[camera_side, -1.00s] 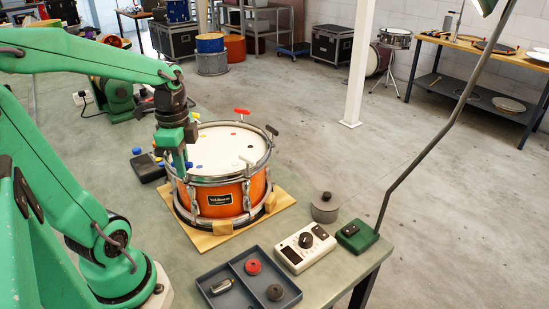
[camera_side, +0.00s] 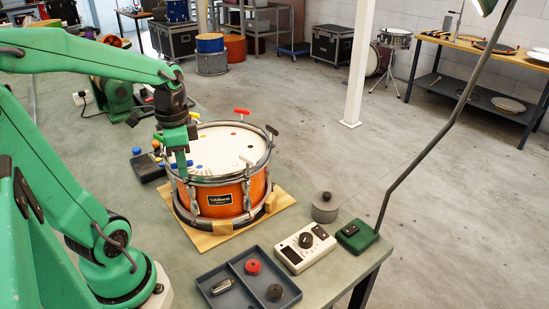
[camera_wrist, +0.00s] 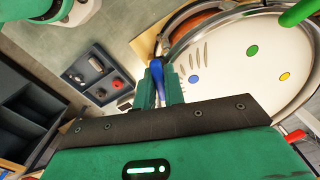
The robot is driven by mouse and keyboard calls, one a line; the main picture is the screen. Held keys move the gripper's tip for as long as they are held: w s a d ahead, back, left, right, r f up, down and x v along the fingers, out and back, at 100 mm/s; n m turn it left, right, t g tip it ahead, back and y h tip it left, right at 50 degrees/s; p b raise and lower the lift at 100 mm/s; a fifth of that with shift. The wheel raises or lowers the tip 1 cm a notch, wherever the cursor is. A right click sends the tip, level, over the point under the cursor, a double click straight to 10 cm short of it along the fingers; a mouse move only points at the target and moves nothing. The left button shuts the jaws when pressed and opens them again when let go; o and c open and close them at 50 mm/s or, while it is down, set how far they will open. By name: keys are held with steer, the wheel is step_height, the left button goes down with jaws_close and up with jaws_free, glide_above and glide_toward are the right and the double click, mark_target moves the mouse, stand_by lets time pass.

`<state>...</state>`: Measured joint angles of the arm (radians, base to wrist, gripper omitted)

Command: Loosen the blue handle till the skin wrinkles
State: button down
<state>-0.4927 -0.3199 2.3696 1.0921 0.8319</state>
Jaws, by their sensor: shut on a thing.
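The orange drum (camera_side: 220,198) stands on a wooden board with its white skin (camera_side: 228,142) upward. My gripper (camera_side: 182,168) points down at the drum's near-left rim. In the wrist view my gripper (camera_wrist: 163,86) is shut on the blue handle (camera_wrist: 157,72), whose blue end shows between and beyond the fingers. In the side view the fingers hide most of that handle. In the wrist view several short pale-grey streaks, like wrinkles, show on the skin beside the blue dot (camera_wrist: 194,79). Green (camera_wrist: 252,51) and yellow (camera_wrist: 285,76) dots lie farther along.
Other handles stand round the rim, including a red one (camera_side: 242,111) and a black one (camera_side: 272,130). A dark box (camera_side: 149,169) lies left of the drum. A divided tray (camera_side: 233,263), a white meter (camera_side: 305,248), a grey lidded pot (camera_side: 325,207) and a green box (camera_side: 357,236) lie in front.

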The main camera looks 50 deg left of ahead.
steer(key=c, duration=1.5)
jaws_free()
steer(key=shift+r, duration=0.15)
steer(key=shift+r, duration=3.8)
steer(key=shift+d, duration=0.15)
steer(key=shift+w+d+f+n+t, duration=0.3)
steer(key=shift+d+n+t, duration=0.5)
steer(key=shift+d, duration=1)
steer(key=shift+w+d+f+n+t, duration=0.35)
steer(key=shift+d+t, duration=0.7)
steer(key=shift+d, duration=0.8)
steer(key=shift+w+d+f+n+t, duration=0.15)
steer(key=shift+d+f+n+t, duration=0.2)
steer(key=shift+d+n+t, duration=1)
